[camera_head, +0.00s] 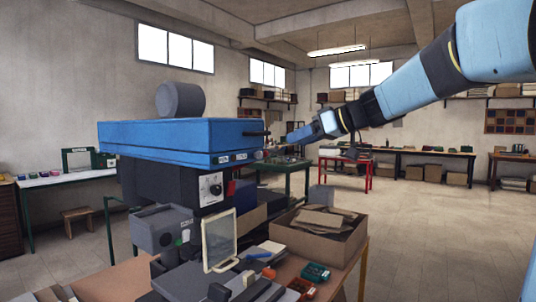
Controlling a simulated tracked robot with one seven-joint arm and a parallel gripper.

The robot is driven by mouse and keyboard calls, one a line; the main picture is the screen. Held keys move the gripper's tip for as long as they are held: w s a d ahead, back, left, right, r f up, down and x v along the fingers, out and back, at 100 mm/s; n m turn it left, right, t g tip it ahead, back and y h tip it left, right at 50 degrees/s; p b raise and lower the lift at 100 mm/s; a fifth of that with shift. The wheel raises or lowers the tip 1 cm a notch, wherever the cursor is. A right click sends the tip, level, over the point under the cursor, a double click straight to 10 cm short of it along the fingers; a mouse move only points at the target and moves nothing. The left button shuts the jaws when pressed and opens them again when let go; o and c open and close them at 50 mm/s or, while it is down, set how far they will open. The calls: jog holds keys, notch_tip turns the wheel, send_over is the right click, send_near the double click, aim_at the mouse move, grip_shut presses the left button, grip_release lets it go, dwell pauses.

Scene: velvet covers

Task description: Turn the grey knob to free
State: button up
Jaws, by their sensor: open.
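A blue machine (170,136) with a dark lower body stands at the left of the work table. A large grey cylinder (180,100), knob-like in shape, sits on its top. A small round knob or dial (215,190) on a white plate is on the dark front; its marks are too small to read, so I cannot tell its setting. I cannot tell for sure which of these is the grey knob. My gripper (292,136) is in the air to the right of the machine, apart from both. It is open with nothing visible in it.
A dark handle (255,134) sticks out from the machine's right side, close to my gripper. A cardboard box (342,246), an upright clear panel (219,240) and several small items crowd the table below. Open floor (420,215) lies to the right.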

aim_at(261, 155)
jog(key=x, duration=1.2)
